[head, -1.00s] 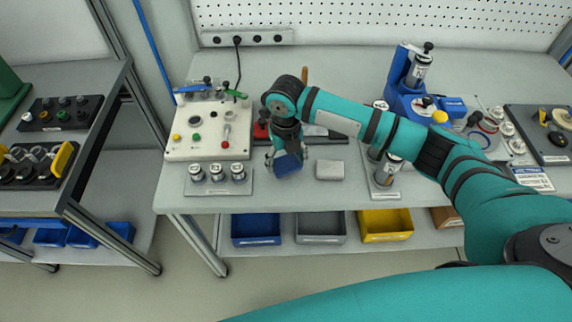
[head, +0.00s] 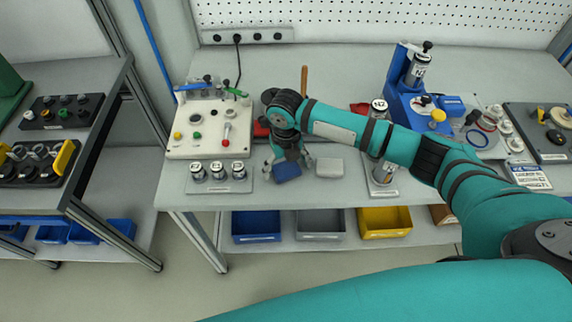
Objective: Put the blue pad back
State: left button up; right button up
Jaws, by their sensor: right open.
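The blue pad (head: 287,171) lies on the bench near its front edge, left of a light grey pad (head: 329,167). My right gripper (head: 287,162) is just above and behind the blue pad, pointing down, with its fingers spread open to either side. The pad seems to lie free on the bench; whether a finger touches it I cannot tell. My left gripper is not in view.
A white control box (head: 209,129) with buttons and a lever stands left of the gripper. A tray with labelled cylinders (head: 219,187) is in front of it. A blue press (head: 413,90) stands to the right. Blue (head: 256,227), grey (head: 321,225) and yellow (head: 384,222) bins sit below.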

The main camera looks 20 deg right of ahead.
aim_at(286, 168)
jog(key=shift+r, duration=0.1)
notch_tip(286, 168, up, 12)
jog(key=b, duration=0.2)
dwell(0.3)
